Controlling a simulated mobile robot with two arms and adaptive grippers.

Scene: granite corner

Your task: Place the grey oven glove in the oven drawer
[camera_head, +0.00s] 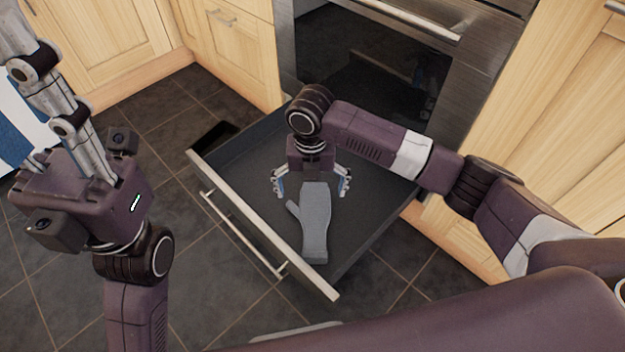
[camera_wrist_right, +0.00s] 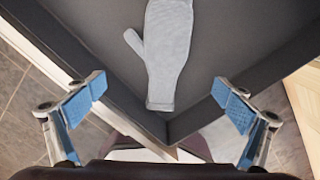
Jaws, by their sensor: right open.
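The grey oven glove (camera_head: 315,222) lies inside the open oven drawer (camera_head: 240,180), with its cuff toward the drawer's front panel. It appears to rest on the drawer floor, and its thumb points left. In the right wrist view the glove (camera_wrist_right: 168,50) shows whole at the cuff, with its far end cut off by the top edge. My right gripper (camera_head: 311,188) is above the drawer, its blue-padded fingers spread wide and apart from the glove. My left gripper (camera_head: 65,95) is at the upper left, pointing up, away from the drawer; its finger opening is unclear.
The oven (camera_head: 370,65) stands behind the drawer, with wooden cabinets (camera_head: 555,130) on both sides. The drawer's front panel with its bar handle (camera_head: 240,235) juts out over dark floor tiles (camera_head: 185,270). A blue and white cloth-like thing (camera_head: 20,125) shows at the far left.

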